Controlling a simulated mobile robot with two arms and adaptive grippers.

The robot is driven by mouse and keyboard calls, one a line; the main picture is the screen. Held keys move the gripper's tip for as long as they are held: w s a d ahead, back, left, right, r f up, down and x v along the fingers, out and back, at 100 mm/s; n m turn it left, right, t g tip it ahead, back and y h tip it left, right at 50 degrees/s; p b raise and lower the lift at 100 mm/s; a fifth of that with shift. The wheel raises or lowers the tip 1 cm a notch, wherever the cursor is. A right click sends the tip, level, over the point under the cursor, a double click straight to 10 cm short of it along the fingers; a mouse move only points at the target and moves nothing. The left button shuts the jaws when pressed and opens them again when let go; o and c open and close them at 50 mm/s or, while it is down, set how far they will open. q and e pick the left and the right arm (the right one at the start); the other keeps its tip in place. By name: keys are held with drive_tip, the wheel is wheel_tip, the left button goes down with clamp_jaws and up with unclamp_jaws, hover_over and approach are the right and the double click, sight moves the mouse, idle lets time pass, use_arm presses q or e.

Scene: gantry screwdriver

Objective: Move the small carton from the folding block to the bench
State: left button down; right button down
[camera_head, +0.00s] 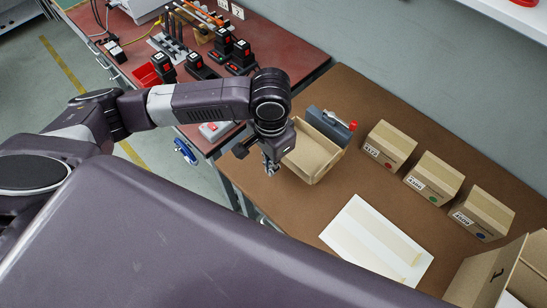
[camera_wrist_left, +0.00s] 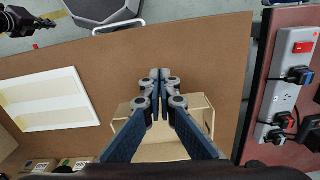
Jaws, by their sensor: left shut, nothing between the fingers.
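The small carton (camera_head: 317,160) is an open-topped tan box on the brown bench top. It sits against a dark grey block (camera_head: 328,126) with a red knob, which looks like the folding block. My left gripper (camera_head: 270,169) hangs by the carton's left side in the head view. In the left wrist view its fingers (camera_wrist_left: 160,76) are together and empty, and they partly cover the carton (camera_wrist_left: 163,152) behind them. Contact with the carton cannot be told. A dark part, seemingly my right gripper (camera_wrist_left: 25,20), shows at the wrist view's top left, its fingers unclear.
The bench (camera_head: 345,95) also bears a row of closed labelled cartons (camera_head: 435,178), a white panel (camera_head: 376,241) with tan strips and a larger open box (camera_head: 490,275). A red table (camera_head: 300,50) with tools and a power strip (camera_wrist_left: 294,85) adjoins. Bench between carton and panel is bare.

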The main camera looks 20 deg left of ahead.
sight(288, 165)
use_arm(q)
drive_tip(key=f, duration=0.5)
drive_tip(key=shift+w+f, duration=0.15)
drive_tip(key=shift+w, duration=0.05)
drive_tip(key=shift+w+d+p, duration=0.25)
drive_tip(key=shift+w+d, duration=0.05)
drive_tip(key=shift+w, duration=0.25)
drive_tip(key=shift+w+d+p, duration=0.2)
drive_tip(key=shift+w+d, duration=0.1)
drive_tip(key=shift+w, duration=0.2)
drive_tip(key=shift+w+d, duration=0.3)
drive_tip(key=shift+w, duration=0.3)
drive_tip(key=shift+w+d+r+p, duration=0.2)
drive_tip(key=shift+w+d+p, duration=0.1)
drive_tip(key=shift+w+p, duration=0.4)
drive_tip(key=shift+w+d, duration=0.1)
drive_tip(key=shift+w, duration=0.1)
drive_tip(key=shift+w+f, duration=0.1)
drive_tip(key=shift+f, duration=0.05)
